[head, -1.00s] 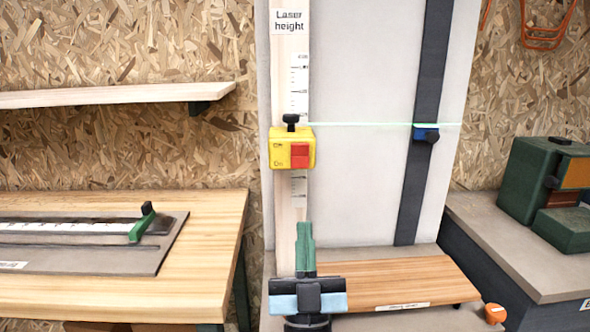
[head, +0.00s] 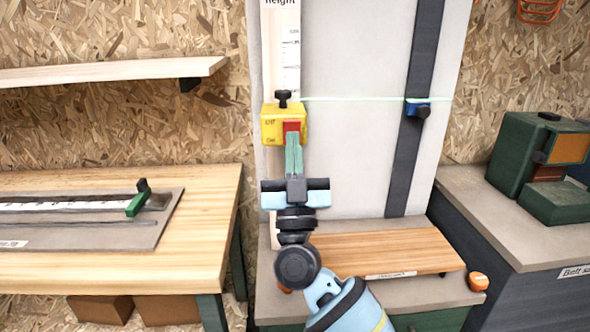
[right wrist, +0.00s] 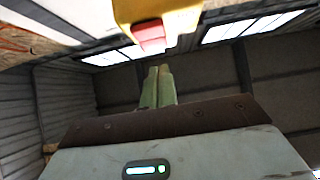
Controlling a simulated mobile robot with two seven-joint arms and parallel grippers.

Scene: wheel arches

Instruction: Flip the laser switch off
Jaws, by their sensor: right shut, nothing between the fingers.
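The laser unit is a yellow box (head: 271,125) with a red switch (head: 291,127) on its front, mounted on the upright height scale. A thin green laser line (head: 350,99) runs from it to the right. My right gripper (head: 293,140) is shut and empty, its green fingers pointing up, with the tips at the lower part of the red switch in the head view. In the right wrist view the fingertips (right wrist: 157,72) are just below the red switch (right wrist: 149,35) and the yellow box (right wrist: 178,18); I cannot tell whether they touch. My left gripper is not in view.
A blue slider (head: 418,107) sits on the dark rail to the right. A wooden board (head: 385,251) lies on the ledge below. A workbench (head: 215,200) stands left, under a shelf (head: 110,72). A green machine (head: 530,155) stands right.

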